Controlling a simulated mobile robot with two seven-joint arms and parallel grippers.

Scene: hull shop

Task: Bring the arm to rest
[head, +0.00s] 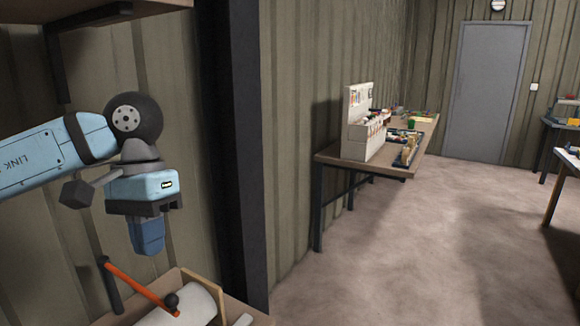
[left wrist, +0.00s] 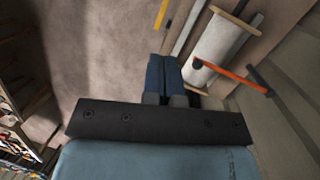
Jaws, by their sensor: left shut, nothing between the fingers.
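My left arm comes in from the left in the head view, and its gripper (head: 147,240) points down above a bench corner. The blue fingers are together with nothing between them. In the left wrist view the left gripper (left wrist: 164,60) also shows its two blue fingers side by side and shut. It is apart from the white roll and the orange-handled tool below it. My right gripper is in neither view.
A white roll (head: 188,308) in a wooden holder lies on the bench at bottom left, with an orange-handled tool (head: 140,285) by it. A dark post (head: 236,150) stands right of my arm. A workbench (head: 392,165) stands along the wall. The floor (head: 400,250) is open towards a grey door (head: 487,90).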

